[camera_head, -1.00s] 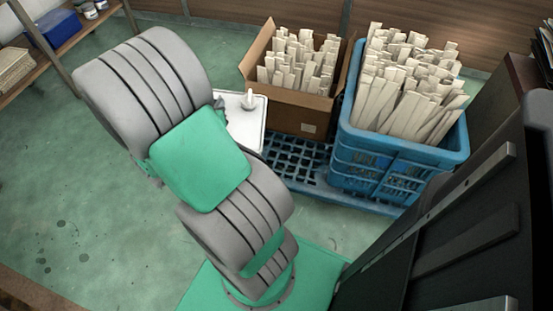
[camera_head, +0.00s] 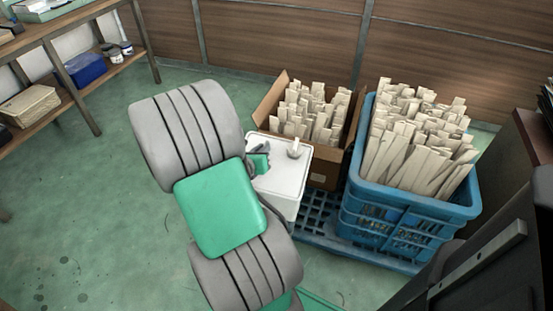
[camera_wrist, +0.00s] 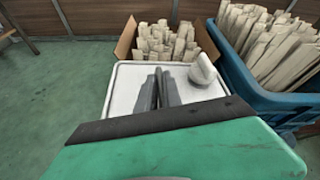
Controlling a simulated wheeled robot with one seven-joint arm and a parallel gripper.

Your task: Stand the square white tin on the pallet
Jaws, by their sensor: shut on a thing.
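The square white tin (camera_head: 285,183) has a flat lid with a white spout-like knob near one corner. In the head view it is in front of the cardboard box and over the left end of the blue pallet (camera_head: 318,226). I cannot tell whether its base touches the pallet. My gripper (camera_head: 262,160) is at the top of the tin. In the wrist view the two dark fingers (camera_wrist: 163,90) are close together over the lid of the tin (camera_wrist: 125,90), shut on it. The exact gripped part is hidden.
A cardboard box (camera_head: 322,171) of pale wooden strips stands behind the tin. A blue crate (camera_head: 385,220) of similar strips stands on the pallet to the right. A wooden shelf (camera_head: 60,108) is at the far left. The green floor at left is clear.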

